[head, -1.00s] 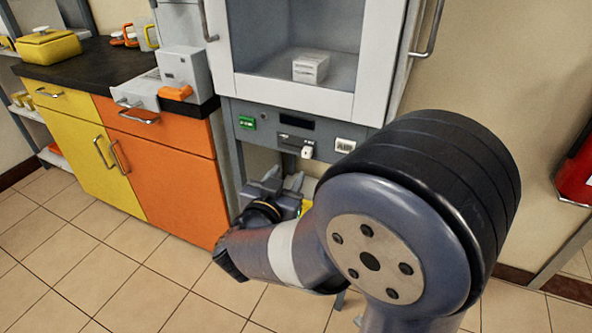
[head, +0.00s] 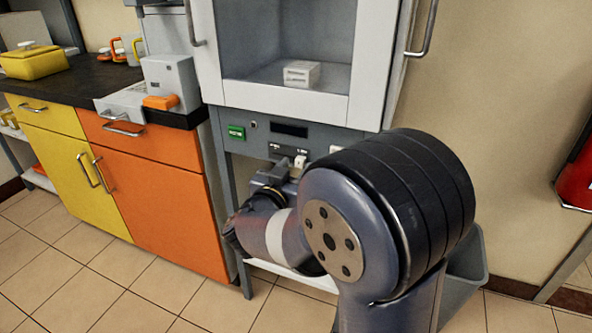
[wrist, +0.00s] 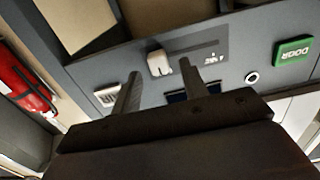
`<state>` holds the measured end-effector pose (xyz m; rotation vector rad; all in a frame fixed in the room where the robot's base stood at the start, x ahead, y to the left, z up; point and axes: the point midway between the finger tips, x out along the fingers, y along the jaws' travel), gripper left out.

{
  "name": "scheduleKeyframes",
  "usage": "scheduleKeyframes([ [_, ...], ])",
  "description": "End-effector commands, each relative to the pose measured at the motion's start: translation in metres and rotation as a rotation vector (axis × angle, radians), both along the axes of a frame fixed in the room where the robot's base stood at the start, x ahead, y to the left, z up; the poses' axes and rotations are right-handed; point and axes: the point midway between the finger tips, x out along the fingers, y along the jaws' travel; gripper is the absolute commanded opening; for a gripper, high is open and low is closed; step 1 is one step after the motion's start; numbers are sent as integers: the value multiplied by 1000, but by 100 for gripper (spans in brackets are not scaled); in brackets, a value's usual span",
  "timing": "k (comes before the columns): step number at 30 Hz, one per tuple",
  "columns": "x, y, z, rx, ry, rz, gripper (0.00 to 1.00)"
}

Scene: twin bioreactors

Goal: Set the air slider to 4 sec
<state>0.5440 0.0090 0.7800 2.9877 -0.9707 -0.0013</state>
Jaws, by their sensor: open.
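The air slider is a white knob (head: 300,161) on the grey panel below the glass cabinet, at the right end of its dark track. In the wrist view, which is turned over, the knob (wrist: 158,62) is at the left end of the track, with small lettering near the track too blurred to read surely. My gripper (wrist: 160,74) is open, its two fingers pointing at the panel on either side of the knob. I cannot tell whether a finger touches it. In the head view my gripper (head: 277,174) is just below the slider, partly hidden by my arm.
The panel also has a green DOOR button (wrist: 294,51), a round socket (wrist: 251,77), a dark display (head: 289,130) and a white switch (wrist: 106,94). An orange cabinet (head: 160,190) stands left. A grey bin (head: 468,270) and red extinguisher (wrist: 25,82) are to the side.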

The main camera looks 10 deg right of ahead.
Motion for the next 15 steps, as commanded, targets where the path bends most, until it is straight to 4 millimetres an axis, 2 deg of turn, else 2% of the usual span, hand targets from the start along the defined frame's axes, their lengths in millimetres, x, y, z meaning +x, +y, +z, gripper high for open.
scheduleKeyframes([
  [5, 9, -7, -1, 0, 0, -1, 42],
  [13, 10, -7, 0, 0, 0, 1, 42],
  [15, 10, -7, 0, 0, 0, 1, 37],
])
